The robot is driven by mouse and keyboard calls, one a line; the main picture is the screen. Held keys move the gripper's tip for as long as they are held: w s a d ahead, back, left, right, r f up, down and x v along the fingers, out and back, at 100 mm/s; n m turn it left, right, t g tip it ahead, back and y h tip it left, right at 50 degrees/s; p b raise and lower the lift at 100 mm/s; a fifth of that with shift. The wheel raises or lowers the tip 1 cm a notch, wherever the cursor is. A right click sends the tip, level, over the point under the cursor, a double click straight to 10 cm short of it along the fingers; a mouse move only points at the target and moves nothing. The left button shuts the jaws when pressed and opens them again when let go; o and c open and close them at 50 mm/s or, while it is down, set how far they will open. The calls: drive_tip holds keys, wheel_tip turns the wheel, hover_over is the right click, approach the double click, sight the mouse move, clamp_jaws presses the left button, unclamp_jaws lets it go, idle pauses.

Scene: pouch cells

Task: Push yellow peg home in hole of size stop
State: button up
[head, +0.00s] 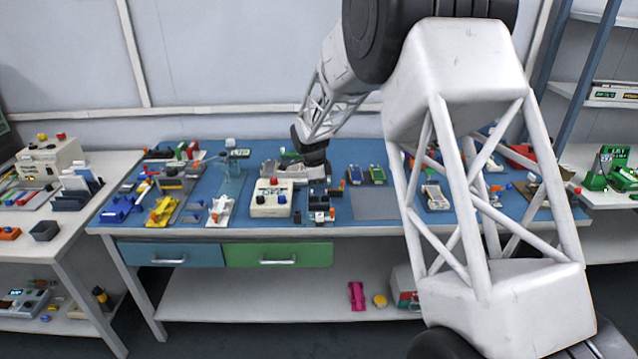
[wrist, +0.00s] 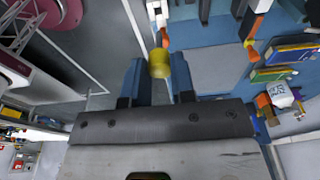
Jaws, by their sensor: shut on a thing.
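In the wrist view, the yellow peg (wrist: 159,66) shows as a short yellow cylinder between the two blue-grey fingers of my gripper (wrist: 160,76). The fingers are shut on it, one on each side. In the head view, my gripper (head: 318,172) is low over the middle of the blue bench, just right of a cream box with a red button. The peg cannot be made out there. I cannot pick out the size stop or its hole for sure in either view, so I cannot tell whether the peg is in it.
The cream box (head: 271,198) stands close left of my gripper. Small dark blocks (head: 320,206) stand just in front. A bare grey mat (head: 374,203) lies to the right. Yellow and blue fixtures crowd the bench's left side. Orange-tipped parts (wrist: 252,48) show near the fingers.

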drive_tip(key=shift+f, duration=1.6)
drive_tip(key=shift+f, duration=2.35)
idle(1.3)
drive_tip(key=o, duration=1)
drive_tip(key=shift+r, duration=0.1)
drive_tip(key=shift+a+r, duration=0.2)
drive_tip(key=shift+r, duration=1.05)
drive_tip(key=shift+a+r, duration=0.2)
drive_tip(key=shift+r, duration=1.1)
drive_tip(key=shift+a+r, duration=0.2)
drive_tip(key=shift+r, duration=1.05)
